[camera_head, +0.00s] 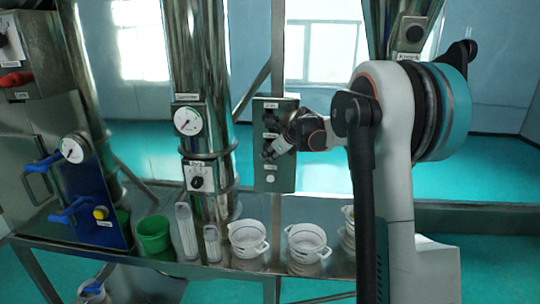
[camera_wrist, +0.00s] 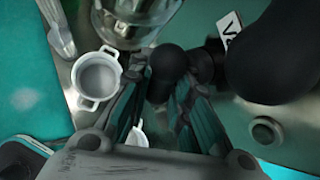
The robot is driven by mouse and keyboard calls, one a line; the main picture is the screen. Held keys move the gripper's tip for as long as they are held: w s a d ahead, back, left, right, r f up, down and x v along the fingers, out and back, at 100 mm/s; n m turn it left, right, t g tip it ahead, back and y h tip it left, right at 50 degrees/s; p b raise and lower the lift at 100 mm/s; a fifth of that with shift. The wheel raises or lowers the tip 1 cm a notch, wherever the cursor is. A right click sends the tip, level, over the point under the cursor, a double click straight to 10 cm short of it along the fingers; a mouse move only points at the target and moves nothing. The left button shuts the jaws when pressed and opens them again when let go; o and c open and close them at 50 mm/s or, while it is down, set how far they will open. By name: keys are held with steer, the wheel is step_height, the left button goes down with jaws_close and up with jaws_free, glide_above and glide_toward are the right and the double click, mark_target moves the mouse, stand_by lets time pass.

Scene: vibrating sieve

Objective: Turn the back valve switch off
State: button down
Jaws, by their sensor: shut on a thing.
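A grey switch panel (camera_head: 284,183) is fixed upright at the centre, with small labels and several dark switches in a column. My gripper (camera_head: 272,149) reaches it from the right, its fingertips at a lower switch. In the wrist view my gripper (camera_wrist: 160,106) has its two fingers on either side of a black round-ended switch knob (camera_wrist: 166,62) and is shut on it. The fingers hide part of this switch, and its exact turn angle cannot be told. A larger black knob (camera_wrist: 282,50) stands beside it, near a white label (camera_wrist: 230,27) that is partly hidden.
A steel column with a gauge (camera_head: 187,121) and a labelled dial (camera_head: 198,178) stands left of the panel. White two-handled pots (camera_head: 307,243) and a green cup (camera_head: 154,237) stand on the shelf below. A round grey button (camera_wrist: 265,130) lies right of the fingers.

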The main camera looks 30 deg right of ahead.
steer(key=shift+r+h, duration=0.1)
steer(key=shift+h, duration=0.3)
steer(key=shift+g, duration=0.3)
steer(key=c, duration=1.8)
jaws_free()
steer(key=shift+o, duration=0.2)
steer(key=v, duration=1.2)
